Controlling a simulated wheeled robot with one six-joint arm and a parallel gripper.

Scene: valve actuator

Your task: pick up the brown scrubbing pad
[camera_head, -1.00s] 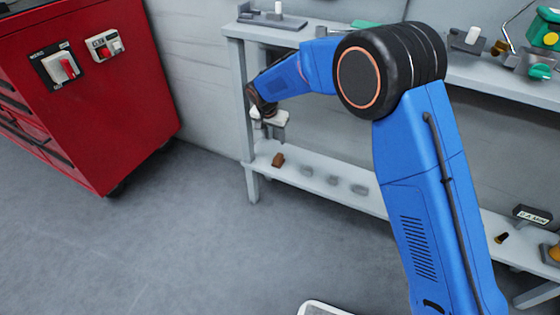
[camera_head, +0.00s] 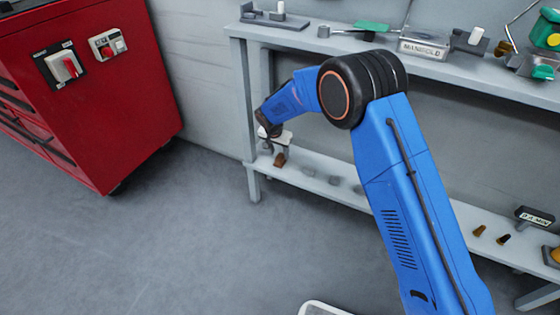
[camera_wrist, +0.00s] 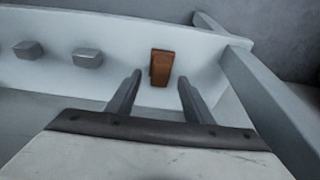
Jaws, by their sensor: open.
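The brown scrubbing pad (camera_wrist: 162,67) lies on the pale lower shelf in the wrist view, a small upright-looking rectangular block. It also shows in the head view (camera_head: 280,159), just below my gripper (camera_head: 274,145). In the wrist view my gripper (camera_wrist: 158,90) is open, with one finger on each side of the line to the pad. The pad appears beyond the fingertips, between them in the picture, and nothing is held. How far the fingertips are from the pad is hard to tell.
The lower shelf (camera_head: 320,174) holds several grey blocks, including one left of the pad (camera_wrist: 87,57). A shelf leg (camera_wrist: 262,95) stands close on the right in the wrist view. A red cabinet (camera_head: 110,100) stands left; floor between is clear.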

